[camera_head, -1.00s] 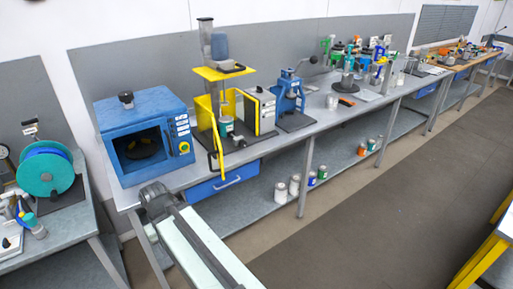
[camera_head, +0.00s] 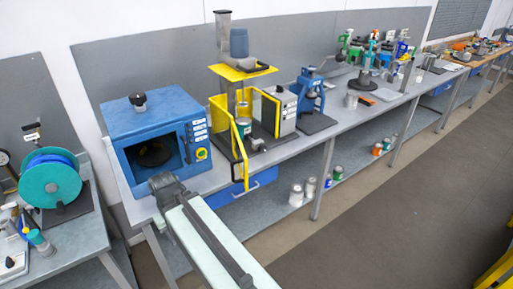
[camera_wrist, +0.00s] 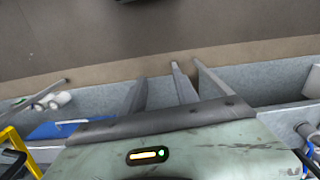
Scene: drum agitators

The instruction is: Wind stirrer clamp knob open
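The stirrer (camera_head: 240,45) stands on the bench in the head view. It has a blue-grey motor on a grey column, a yellow top plate and a yellow guard around a can. A small dark part sits by the motor on the plate; I cannot tell whether it is the clamp knob. My gripper (camera_head: 163,183) is in front of the blue cabinet, left of and apart from the stirrer. In the wrist view my gripper (camera_wrist: 168,80) shows grey fingers standing apart with nothing between them. The stirrer's motor and column are out of the wrist view.
A blue cabinet (camera_head: 156,125) with a black top knob stands left of the stirrer. A blue press (camera_head: 310,92) stands to its right. The yellow guard handle (camera_head: 238,155) juts over the bench front above a blue drawer (camera_head: 262,181). The floor aisle (camera_head: 400,220) is clear.

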